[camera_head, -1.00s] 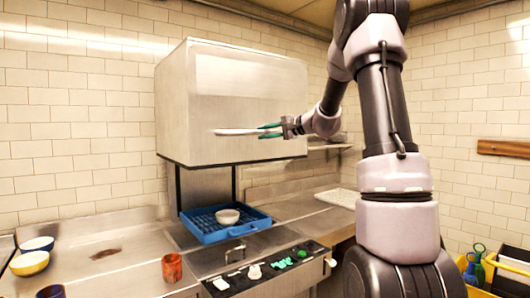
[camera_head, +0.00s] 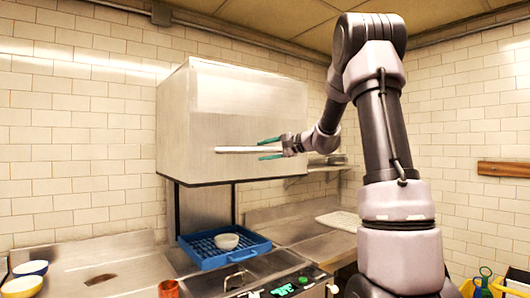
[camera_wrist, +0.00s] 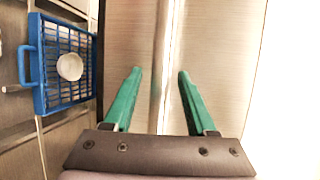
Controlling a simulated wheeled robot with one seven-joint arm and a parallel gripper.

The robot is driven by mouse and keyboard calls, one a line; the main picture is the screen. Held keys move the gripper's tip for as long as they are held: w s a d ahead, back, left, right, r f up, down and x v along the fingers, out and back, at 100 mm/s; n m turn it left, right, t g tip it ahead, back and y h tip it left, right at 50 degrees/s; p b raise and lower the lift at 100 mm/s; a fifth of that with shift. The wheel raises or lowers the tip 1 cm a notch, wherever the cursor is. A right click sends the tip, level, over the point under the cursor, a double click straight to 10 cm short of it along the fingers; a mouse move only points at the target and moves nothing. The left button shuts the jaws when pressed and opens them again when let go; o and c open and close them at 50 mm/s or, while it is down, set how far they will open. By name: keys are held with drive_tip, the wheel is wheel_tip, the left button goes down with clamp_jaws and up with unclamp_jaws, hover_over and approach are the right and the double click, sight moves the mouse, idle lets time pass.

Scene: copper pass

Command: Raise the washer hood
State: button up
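The washer hood (camera_head: 240,115) is a large brushed-metal box, held up above the blue rack with a wide gap beneath it. Its pale bar handle (camera_head: 237,149) runs across the lower front and also shows in the wrist view (camera_wrist: 162,60). My gripper (camera_head: 270,149) is at the handle's right end. Its green fingers are spread apart, one above and one below the bar. In the wrist view my gripper (camera_wrist: 156,74) is open, with the bar between the fingertips and a gap on each side.
Under the hood, a blue rack (camera_head: 190,254) holds a white bowl (camera_head: 226,241). A blue bowl (camera_head: 30,268), a yellow bowl (camera_head: 22,287) and a red cup (camera_head: 169,289) stand on the left counter. A shelf is right of the hood.

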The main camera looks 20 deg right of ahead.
drive_tip(key=v, duration=1.1)
drive_tip(key=shift+a+r, duration=0.1)
drive_tip(key=s+a+f+n+g+h, duration=0.1)
drive_tip(key=s+a+f+n+g, duration=0.15)
drive_tip(key=s+a, duration=0.4)
drive_tip(key=s+a+f+n+g+h, duration=0.1)
drive_tip(key=s+a+g+h, duration=0.15)
drive_tip(key=s+a, duration=0.4)
drive_tip(key=s+d+f+n+h, duration=0.1)
drive_tip(key=s+f+h, duration=0.1)
drive_tip(key=s, duration=0.6)
drive_tip(key=s+d+f+n+h, duration=0.1)
drive_tip(key=s+d+f+h, duration=0.1)
drive_tip(key=s, duration=0.6)
wheel_tip(320, 180, down, 3)
drive_tip(key=shift+s+r+n+h, duration=0.1)
drive_tip(key=shift+s+n+h, duration=0.25)
drive_tip(key=shift+h, duration=0.4)
